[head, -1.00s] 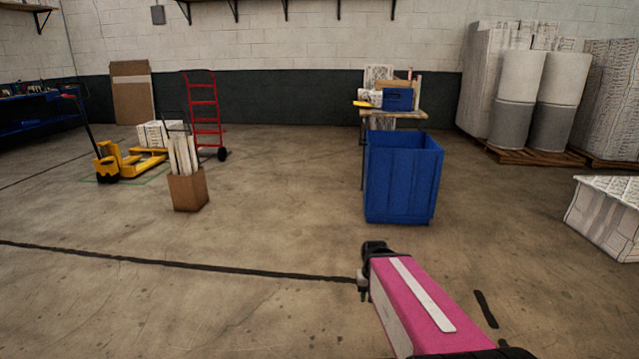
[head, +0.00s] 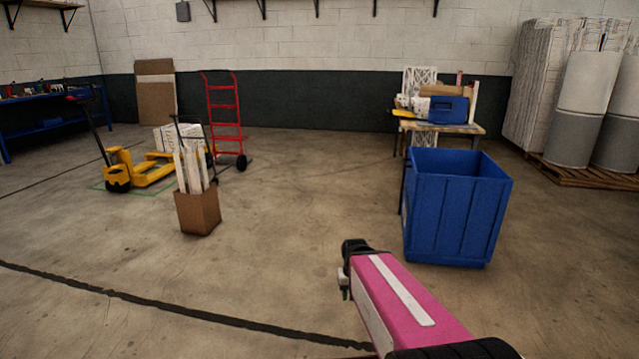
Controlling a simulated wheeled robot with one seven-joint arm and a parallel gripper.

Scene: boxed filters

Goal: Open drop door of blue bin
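A large open-topped blue bin (head: 455,215) stands upright on the floor right of centre in the head view. Its ribbed front and left side show; I see no door on these faces. A smaller blue bin (head: 449,110) with a dark opening in its front sits on a wooden table (head: 470,128) behind it. My pink arm link reaches up from the bottom edge and ends in a black joint left of the large bin, apart from it in the picture. No gripper fingers can be made out.
A cardboard box (head: 198,212) with white panels stands left of centre. Behind it are a yellow pallet jack (head: 120,168) and a red hand truck (head: 224,115). Wrapped rolls (head: 580,110) stand on a pallet at right. The floor between box and large bin is clear.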

